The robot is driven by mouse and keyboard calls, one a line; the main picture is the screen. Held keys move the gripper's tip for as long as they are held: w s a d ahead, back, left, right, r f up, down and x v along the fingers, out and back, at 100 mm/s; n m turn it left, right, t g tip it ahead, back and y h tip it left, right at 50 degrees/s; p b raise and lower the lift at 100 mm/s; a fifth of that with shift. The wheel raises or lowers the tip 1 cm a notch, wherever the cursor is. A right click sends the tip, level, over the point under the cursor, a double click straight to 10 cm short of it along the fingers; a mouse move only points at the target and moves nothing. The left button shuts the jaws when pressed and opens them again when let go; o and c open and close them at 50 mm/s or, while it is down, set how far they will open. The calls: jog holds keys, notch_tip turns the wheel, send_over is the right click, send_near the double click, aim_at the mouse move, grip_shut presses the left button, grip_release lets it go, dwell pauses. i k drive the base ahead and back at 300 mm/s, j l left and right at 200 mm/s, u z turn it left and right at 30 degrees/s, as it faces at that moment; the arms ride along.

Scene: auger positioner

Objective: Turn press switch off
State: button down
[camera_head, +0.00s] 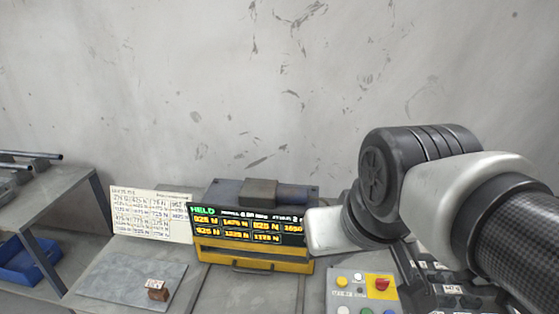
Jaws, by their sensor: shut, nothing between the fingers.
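A light grey control panel (345,299) sits at the bottom edge, right of centre, partly cut off by the frame. It carries a red rotary knob on a yellow square plate (381,285), which looks like the press switch. Its exact setting is too small to tell. Small white and yellow buttons sit left of the knob, and green and blue ones show below. My arm (430,185) reaches in from the right, above and beside the panel. My gripper and its fingertips cannot be made out.
A yellow and dark display unit (255,264) with lit readings stands left of the panel. A white written sheet (150,213) leans behind a grey plate (110,275) holding a small brown block (158,291). A blue bin (30,262) sits on the left shelf. Dark labelled parts crowd the panel's right.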

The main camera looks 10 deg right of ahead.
aim_at(382, 285)
jog(key=z, duration=1)
jog(key=l+u, duration=0.25)
jog(key=i+l+u, duration=0.2)
jog(key=l, duration=0.2)
jog(key=k, duration=0.5)
jog(key=i, duration=0.35)
